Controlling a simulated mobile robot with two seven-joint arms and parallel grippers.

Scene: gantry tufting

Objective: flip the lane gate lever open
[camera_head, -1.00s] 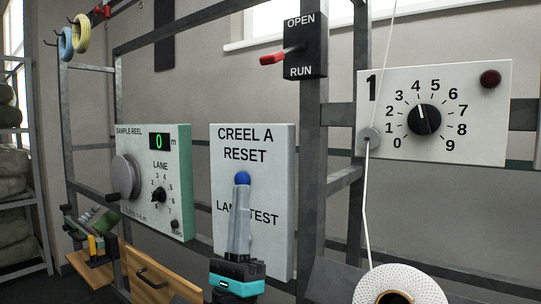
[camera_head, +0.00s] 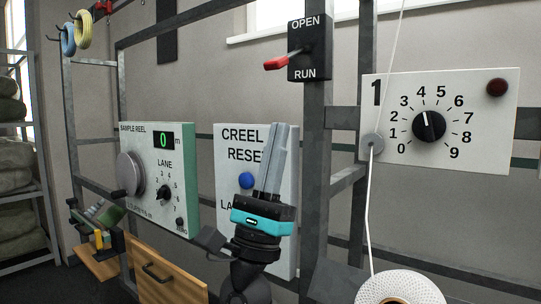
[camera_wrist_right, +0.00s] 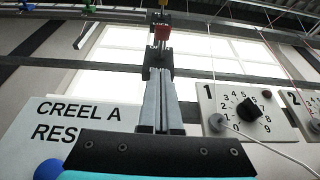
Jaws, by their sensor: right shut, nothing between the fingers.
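The lane gate lever has a red handle (camera_head: 276,63) and sits on a black box marked OPEN above and RUN below (camera_head: 310,48). The handle sticks out to the left at mid height. In the right wrist view the red handle (camera_wrist_right: 162,33) shows beyond the fingertips. My right gripper (camera_head: 281,128) is shut and empty. It points up, below the lever and apart from it, in front of the CREEL A RESET panel (camera_head: 226,180). Its fingers show pressed together in the right wrist view (camera_wrist_right: 158,82). My left gripper is not in view.
A blue button (camera_head: 246,180) on the reset panel is just left of my right gripper. A numbered dial panel (camera_head: 480,130) is at right, with a white thread and spool (camera_head: 400,289) below. A sample reel box (camera_head: 150,210) stands at left. A dark upright post (camera_head: 317,150) rises beside the gripper.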

